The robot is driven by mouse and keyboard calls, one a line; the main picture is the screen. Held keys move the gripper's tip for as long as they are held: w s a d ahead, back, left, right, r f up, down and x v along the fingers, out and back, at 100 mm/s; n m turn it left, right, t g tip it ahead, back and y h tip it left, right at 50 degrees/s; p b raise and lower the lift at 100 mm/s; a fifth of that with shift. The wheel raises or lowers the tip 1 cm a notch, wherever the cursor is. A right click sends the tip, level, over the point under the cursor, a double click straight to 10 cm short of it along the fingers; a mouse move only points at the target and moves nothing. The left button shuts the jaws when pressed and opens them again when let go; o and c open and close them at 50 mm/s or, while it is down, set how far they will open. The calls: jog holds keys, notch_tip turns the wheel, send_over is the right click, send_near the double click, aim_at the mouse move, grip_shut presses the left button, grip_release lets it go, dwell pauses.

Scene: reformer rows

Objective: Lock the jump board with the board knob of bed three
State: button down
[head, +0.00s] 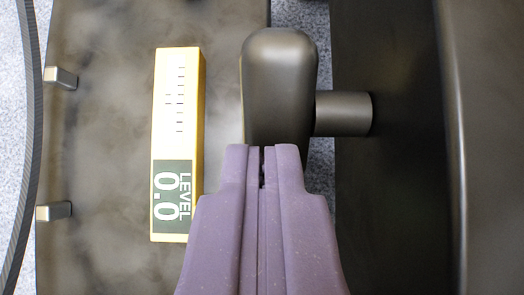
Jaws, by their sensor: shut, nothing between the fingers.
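The knob (281,72) is a dark grey rounded lever in the upper middle of the head view. A short round shaft (343,114) joins it on the right to a dark upright panel (390,180). My gripper (262,150), with purple-grey fingers, comes up from the bottom edge. Its fingers are shut with nothing between them. The fingertips overlap the lower end of the knob in the picture; I cannot tell whether they touch it.
A yellow level gauge (190,110) reading "LEVEL 0.0" lies on a dark mottled board (100,120) left of the knob. Two small metal brackets, an upper one (62,77) and a lower one (55,211), sit at the left edge. Speckled blue-grey floor shows in the gap right of the board.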

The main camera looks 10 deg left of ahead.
jog(key=shift+f, duration=0.1)
jog(key=shift+s+f, duration=0.1)
jog(key=shift+f, duration=0.05)
dwell(0.3)
jog(key=shift+r+p, duration=0.65)
jog(key=shift+r, duration=0.2)
jog(key=shift+r, duration=0.1)
